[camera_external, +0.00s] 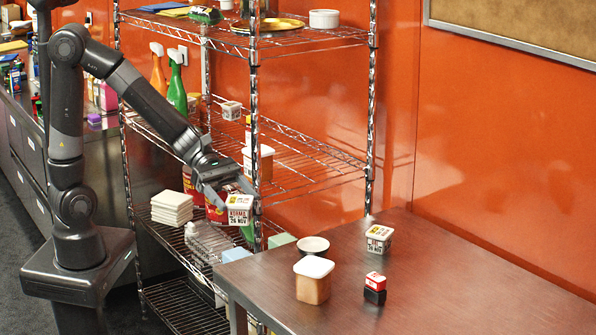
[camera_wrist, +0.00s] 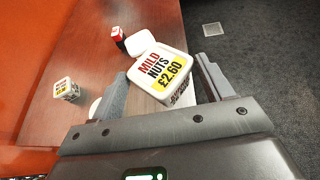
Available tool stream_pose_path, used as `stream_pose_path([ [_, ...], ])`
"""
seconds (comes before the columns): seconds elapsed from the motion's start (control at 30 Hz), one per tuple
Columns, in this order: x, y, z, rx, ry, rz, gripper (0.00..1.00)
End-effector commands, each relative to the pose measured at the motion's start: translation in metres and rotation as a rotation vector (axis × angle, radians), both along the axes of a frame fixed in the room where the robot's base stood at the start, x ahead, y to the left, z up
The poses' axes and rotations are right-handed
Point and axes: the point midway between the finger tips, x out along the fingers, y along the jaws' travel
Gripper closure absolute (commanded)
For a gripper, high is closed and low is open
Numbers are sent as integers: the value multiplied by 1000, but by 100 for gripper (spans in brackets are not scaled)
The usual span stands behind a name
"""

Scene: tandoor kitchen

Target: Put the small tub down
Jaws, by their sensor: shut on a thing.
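My gripper (camera_external: 238,200) is shut on a small white tub (camera_external: 240,216), whose side label reads KORMA 26 NOV. It hangs in front of the wire rack, left of the steel table (camera_external: 440,290) and above its top. In the wrist view the same tub (camera_wrist: 162,68) sits between the two fingers of my gripper (camera_wrist: 160,72), its lid reading MILD NUTS £2.60. There it overlaps the right edge of the table (camera_wrist: 95,60). The tub's underside is hidden in the wrist view.
On the table stand a larger white-lidded tub (camera_external: 312,278), a shallow bowl (camera_external: 313,245), another small labelled tub (camera_external: 379,238) and a red box on a black one (camera_external: 375,288). The table's right part is clear. The wire rack (camera_external: 254,150) stands close behind my gripper.

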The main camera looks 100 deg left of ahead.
Motion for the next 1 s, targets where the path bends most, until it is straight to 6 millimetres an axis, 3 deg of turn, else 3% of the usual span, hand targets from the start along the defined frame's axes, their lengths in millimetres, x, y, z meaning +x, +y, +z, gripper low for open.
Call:
stream_pose_path([
  [0.03,-1,-19,-9,-5,4,-23,54],
  [0.13,-4,-45,-21,-4,3,-52,54],
  [0.33,-6,-66,-32,-2,0,-79,54],
  [1.0,42,9,-87,-4,0,-78,54],
])
